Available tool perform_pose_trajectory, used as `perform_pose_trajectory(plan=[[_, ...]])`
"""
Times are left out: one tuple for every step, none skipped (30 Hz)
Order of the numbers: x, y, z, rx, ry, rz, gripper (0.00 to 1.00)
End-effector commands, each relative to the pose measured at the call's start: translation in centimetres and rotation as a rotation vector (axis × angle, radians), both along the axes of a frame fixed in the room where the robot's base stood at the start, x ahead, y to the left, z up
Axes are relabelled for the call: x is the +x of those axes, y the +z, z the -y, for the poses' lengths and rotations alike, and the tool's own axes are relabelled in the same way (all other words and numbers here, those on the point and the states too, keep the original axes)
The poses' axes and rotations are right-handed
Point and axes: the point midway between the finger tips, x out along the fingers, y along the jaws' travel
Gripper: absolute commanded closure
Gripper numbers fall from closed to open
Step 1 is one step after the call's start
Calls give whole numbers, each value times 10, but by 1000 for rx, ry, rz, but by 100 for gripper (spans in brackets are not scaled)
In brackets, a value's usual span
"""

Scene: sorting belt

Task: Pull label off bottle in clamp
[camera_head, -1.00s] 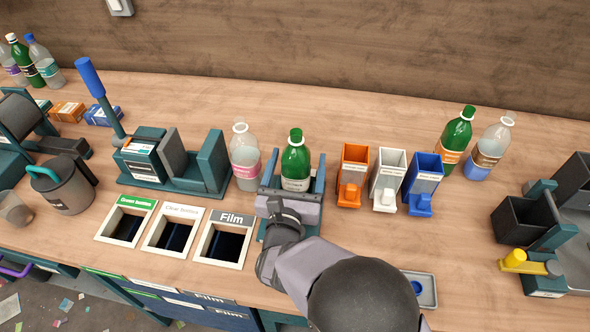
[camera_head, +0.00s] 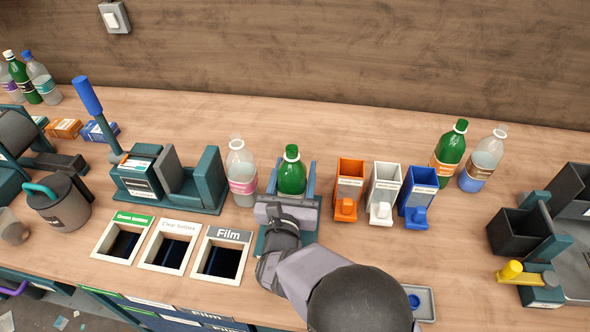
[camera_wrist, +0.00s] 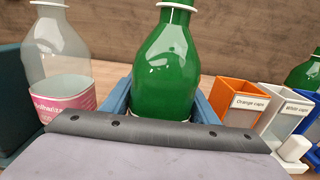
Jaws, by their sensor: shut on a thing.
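A green bottle (camera_head: 292,174) with a green cap stands upright in the blue clamp (camera_head: 309,178); it also shows in the wrist view (camera_wrist: 168,65) between the clamp's blue sides (camera_wrist: 205,108). My gripper (camera_head: 287,212) is at the front of the clamp, low against the bottle. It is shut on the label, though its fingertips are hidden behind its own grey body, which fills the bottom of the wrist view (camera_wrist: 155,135). The bottle's lower part and nearly all of the label are hidden; only a thin pale edge shows at the bottle's lowest visible part.
A clear bottle with a pink label (camera_head: 242,173) stands close left of the clamp. Orange (camera_head: 348,185), white (camera_head: 384,193) and blue (camera_head: 417,196) cap bins stand to the right. The Film opening (camera_head: 222,260) is front left, beside two other openings.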

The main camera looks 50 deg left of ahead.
Motion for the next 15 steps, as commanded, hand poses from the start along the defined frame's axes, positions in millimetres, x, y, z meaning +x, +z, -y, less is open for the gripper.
perform_pose_trajectory(plan=[[0, 0, 0, 0, 0, 0, 60], [0, 0, 0, 0, 0, 0, 60], [0, 0, 0, 0, 0, 0, 60], [0, 0, 0, 0, 0, 0, 60], [0, 0, 0, 0, 0, 0, 60], [0, 1, 0, 0, 0, 0, 60], [0, 1, 0, 0, 0, 0, 60], [0, 1, 0, 0, 0, 0, 60], [0, 2, 0, 0, 0, 0, 60], [0, 2, 0, 0, 0, 0, 60], [0, 3, 0, 0, 0, 0, 60], [0, 3, 0, 0, 0, 0, 60], [0, 4, 0, 0, 0, 0, 60], [0, 4, 0, 0, 0, 0, 60], [0, 5, 0, 0, 0, 0, 60]])
